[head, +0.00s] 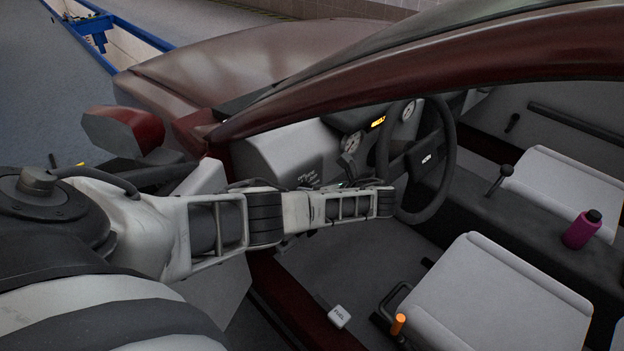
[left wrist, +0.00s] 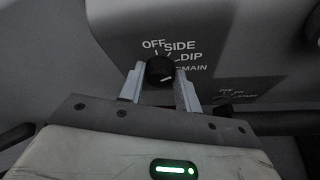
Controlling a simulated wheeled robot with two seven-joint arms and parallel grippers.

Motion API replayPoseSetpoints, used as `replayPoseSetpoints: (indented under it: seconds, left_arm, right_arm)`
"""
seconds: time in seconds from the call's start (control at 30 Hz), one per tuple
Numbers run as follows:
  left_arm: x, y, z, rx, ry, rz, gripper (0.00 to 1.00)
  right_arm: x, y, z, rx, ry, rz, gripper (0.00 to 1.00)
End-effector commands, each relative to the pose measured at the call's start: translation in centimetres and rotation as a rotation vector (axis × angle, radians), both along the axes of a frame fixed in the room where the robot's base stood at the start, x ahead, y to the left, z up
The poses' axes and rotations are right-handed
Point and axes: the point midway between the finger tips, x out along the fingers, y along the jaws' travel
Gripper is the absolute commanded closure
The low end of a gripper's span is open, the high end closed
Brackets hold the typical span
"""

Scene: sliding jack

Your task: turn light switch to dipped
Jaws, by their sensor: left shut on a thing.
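The light switch is a round black knob (left wrist: 159,70) on the grey dashboard panel, in the left wrist view. White labels OFF, SIDE, DIP and MAIN fan out above and to the right of it. A short white mark shows on the knob's lower right face; I cannot tell for sure which label it points at. My left gripper (left wrist: 160,76) is shut on the knob, with one finger on each side. My right gripper is not in view.
The steering wheel (head: 450,165) is close to the end of my left arm. The red door mirror (head: 125,130) and windscreen pillar lie near the arm.

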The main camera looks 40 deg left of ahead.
Motion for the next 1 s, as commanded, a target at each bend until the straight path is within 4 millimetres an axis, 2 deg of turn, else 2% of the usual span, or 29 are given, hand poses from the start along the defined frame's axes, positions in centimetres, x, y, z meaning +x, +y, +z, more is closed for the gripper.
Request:
replayPoseSetpoints:
  seconds: [0.33, 0.87, 0.9, 0.97, 1.0]
  left_arm:
    - [0.17, -0.18, -0.22, 0.010, 0.141, -0.002, 0.90]
    - [0.16, -0.14, -0.23, 0.011, 0.165, -0.002, 0.90]
    - [0.16, -0.14, -0.23, 0.012, 0.165, -0.003, 0.61]
    - [0.17, -0.13, -0.21, 0.012, 0.164, -0.002, 0.45]
    - [0.17, -0.12, -0.21, 0.012, 0.164, -0.002, 0.45]
  right_arm:
    - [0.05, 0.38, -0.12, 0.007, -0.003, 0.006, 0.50]
    - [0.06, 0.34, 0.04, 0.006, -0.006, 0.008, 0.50]
    - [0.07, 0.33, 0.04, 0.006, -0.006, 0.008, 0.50]
    - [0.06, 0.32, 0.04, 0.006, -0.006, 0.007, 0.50]
    - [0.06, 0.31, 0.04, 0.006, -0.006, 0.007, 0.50]
